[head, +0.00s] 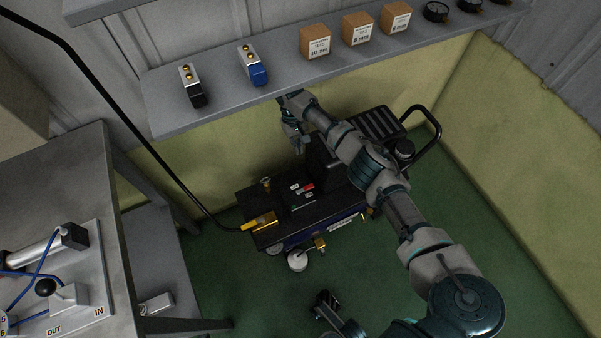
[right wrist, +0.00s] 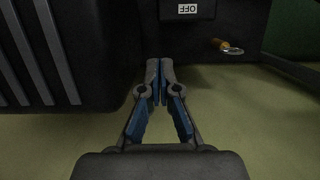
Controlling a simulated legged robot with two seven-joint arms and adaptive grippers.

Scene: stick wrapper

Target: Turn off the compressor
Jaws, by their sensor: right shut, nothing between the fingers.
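The black compressor (head: 262,206) stands on the green floor under the shelf. Its dark control box carries small white labels and a red part (head: 307,187), too small to read in the head view. My right gripper (head: 298,142) is behind the control box, on the wall side. In the right wrist view its fingers (right wrist: 160,68) are together and empty, just below a dark panel with a white OFF label (right wrist: 188,9). I cannot tell whether the tips touch the panel. My left gripper (head: 326,302) is low at the bottom of the head view, away from the compressor.
A grey shelf (head: 220,103) with valves, boxes and gauges overhangs behind the compressor. A metal workbench (head: 120,225) stands at left. A black hose (head: 130,155) runs to the compressor's yellow fitting (head: 262,221). A brass fitting (right wrist: 225,46) sits right of my fingers. Floor at right is clear.

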